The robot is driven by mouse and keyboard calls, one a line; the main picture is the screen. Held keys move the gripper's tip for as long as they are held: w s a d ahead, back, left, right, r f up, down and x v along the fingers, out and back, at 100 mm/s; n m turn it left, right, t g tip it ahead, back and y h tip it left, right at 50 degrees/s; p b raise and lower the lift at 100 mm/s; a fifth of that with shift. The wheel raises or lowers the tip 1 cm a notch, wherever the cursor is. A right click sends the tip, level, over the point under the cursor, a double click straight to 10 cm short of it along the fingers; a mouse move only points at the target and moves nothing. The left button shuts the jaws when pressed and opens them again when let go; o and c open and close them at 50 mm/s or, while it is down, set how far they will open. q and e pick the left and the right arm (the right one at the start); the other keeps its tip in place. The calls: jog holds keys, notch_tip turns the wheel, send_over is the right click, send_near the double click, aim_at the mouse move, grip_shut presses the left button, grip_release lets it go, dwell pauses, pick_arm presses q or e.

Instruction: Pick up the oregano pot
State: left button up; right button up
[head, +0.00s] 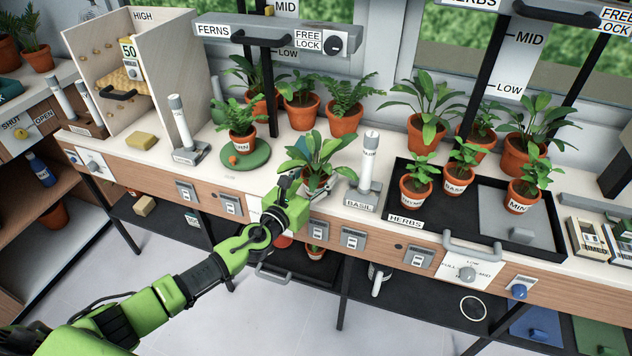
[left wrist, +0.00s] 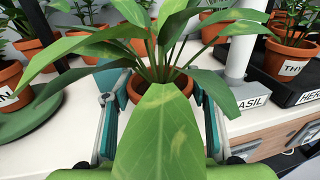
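No label that I can read says oregano. A terracotta pot (head: 318,183) with broad, pale-spotted leaves stands at the bench's front edge in the head view. My left gripper (head: 290,186) is right at its front left side and hides part of it. In the left wrist view the same pot (left wrist: 176,84) sits between my two spread fingers, with a large leaf hanging in front of them. The fingers look open; I cannot see clear contact. Its label is hidden. My right gripper is not in view.
A black herbs tray (head: 437,228) with several small labelled pots lies to the right. A white post (head: 368,157) by a BASIL label stands close to the leafy pot. A fern pot (head: 242,142) on a green disc is to the left. More potted plants stand behind.

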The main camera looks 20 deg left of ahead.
pick_arm(q)
jog(key=c, duration=0.4)
jog(key=shift+r, duration=0.1)
